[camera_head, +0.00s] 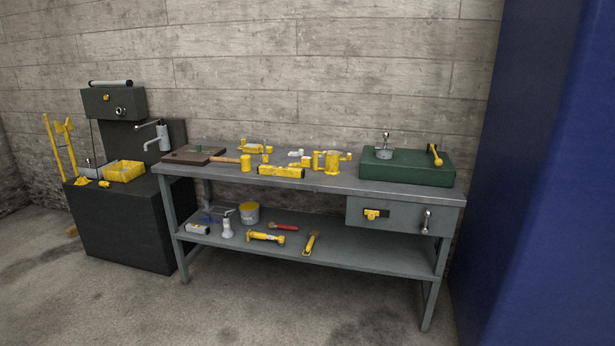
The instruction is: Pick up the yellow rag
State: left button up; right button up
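No yellow thing here is clearly a rag at this size. A small, flat yellow piece (83,181) lies on the front left edge of the dark cabinet (125,225), and I cannot tell if it is cloth. A second small yellow piece (104,184) lies to its right. Several yellow items are on the grey workbench (330,184), among them a yellow block (281,171) and a yellow cylinder (332,162); these look like tools or parts. Neither of my grippers is in view.
A yellow tray (125,172) and a tap (157,138) are at the cabinet. A green case (408,168) is on the bench's right end. The lower shelf (345,256) holds tools and a bucket (249,213). A blue column (545,180) stands at right. The front floor is clear.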

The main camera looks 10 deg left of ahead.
aim_at(81, 182)
jog(key=i+u, duration=0.85)
jog(key=i+l+u, duration=0.25)
jog(key=i+u, duration=0.2)
